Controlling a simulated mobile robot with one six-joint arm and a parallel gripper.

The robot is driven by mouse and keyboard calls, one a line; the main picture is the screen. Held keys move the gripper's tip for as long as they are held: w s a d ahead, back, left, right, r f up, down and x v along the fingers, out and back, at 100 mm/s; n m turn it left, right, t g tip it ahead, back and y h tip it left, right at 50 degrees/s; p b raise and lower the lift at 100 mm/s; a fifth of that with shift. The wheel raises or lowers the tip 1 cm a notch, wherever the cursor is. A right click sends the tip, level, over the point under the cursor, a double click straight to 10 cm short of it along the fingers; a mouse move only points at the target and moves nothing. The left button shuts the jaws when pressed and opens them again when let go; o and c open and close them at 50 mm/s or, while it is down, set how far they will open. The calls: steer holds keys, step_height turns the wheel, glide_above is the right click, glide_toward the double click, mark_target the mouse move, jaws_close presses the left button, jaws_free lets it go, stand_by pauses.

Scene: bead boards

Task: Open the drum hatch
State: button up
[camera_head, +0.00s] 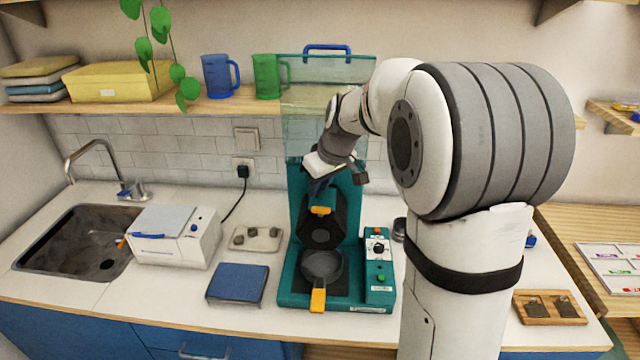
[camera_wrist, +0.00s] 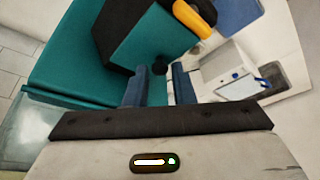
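The teal drum machine (camera_head: 286,290) stands on the counter. Its black drum (camera_head: 341,222) has a dark round face and an orange tab (camera_head: 320,210) on top. A grey round pan-like part (camera_head: 322,266) with an orange handle (camera_head: 318,299) lies in front of and below it; I cannot tell whether this is the hatch. My gripper (camera_head: 320,192) points down just above the drum. In the wrist view its two blue fingers (camera_wrist: 158,74) are apart, with a dark knob (camera_wrist: 160,68) of the machine showing between their tips. I see nothing clearly held. An orange handle (camera_wrist: 193,18) lies beyond them.
A clear teal-tinted panel (camera_head: 300,120) with a blue handle (camera_head: 328,47) rises behind the drum. A control box (camera_head: 379,265) stands to its right. A white box (camera_head: 176,236), a grey tray (camera_head: 256,239) and a blue pad (camera_head: 238,284) lie left.

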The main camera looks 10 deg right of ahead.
jaws_close()
